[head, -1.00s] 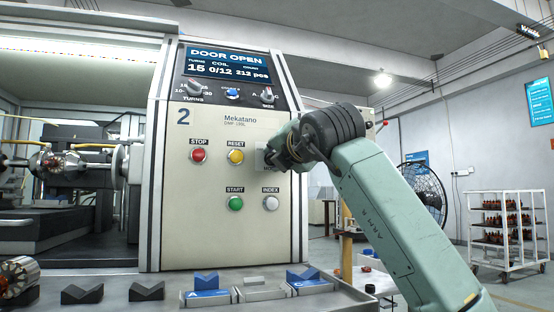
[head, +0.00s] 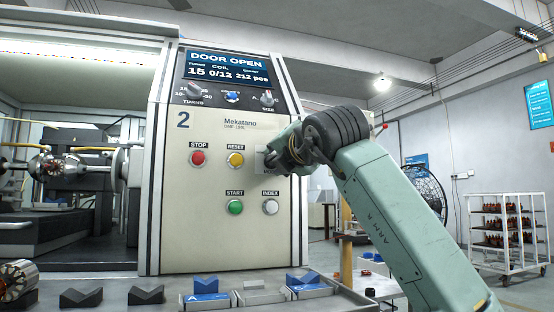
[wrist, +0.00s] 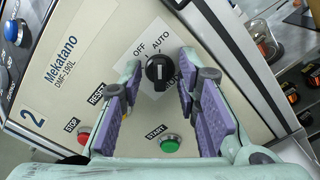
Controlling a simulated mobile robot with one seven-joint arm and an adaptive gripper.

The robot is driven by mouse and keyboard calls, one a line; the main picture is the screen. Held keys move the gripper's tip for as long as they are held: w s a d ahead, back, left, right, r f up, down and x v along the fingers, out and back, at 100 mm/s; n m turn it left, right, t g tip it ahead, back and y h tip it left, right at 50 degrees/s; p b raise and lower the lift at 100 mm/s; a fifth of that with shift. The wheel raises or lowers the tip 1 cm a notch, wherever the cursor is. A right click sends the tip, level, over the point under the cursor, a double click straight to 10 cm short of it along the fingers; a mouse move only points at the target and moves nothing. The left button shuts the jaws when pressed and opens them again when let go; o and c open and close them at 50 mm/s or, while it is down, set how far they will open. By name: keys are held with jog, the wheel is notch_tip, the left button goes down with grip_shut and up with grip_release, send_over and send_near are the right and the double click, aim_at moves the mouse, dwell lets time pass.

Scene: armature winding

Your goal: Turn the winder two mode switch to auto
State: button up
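The winder two mode switch (wrist: 159,72) is a round black knob with a white mark on a pale plate marked OFF and AUTO. A third label is partly hidden by the right finger. In the wrist view the mark runs straight up and down the picture; I cannot tell for sure which label it points to. My gripper (wrist: 163,92) is open, its purple-padded fingers on either side of the knob; I cannot tell whether they touch it. In the head view my gripper (head: 272,154) is at the panel and hides the knob.
The winder panel (head: 210,240) carries red STOP (head: 198,158), yellow RESET (head: 235,159), green START (head: 235,207) and white INDEX (head: 269,207) buttons close by. Its display (head: 228,68) reads DOOR OPEN. A tray with blue and grey V-blocks (head: 206,287) stands below.

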jog(key=v, duration=1.1)
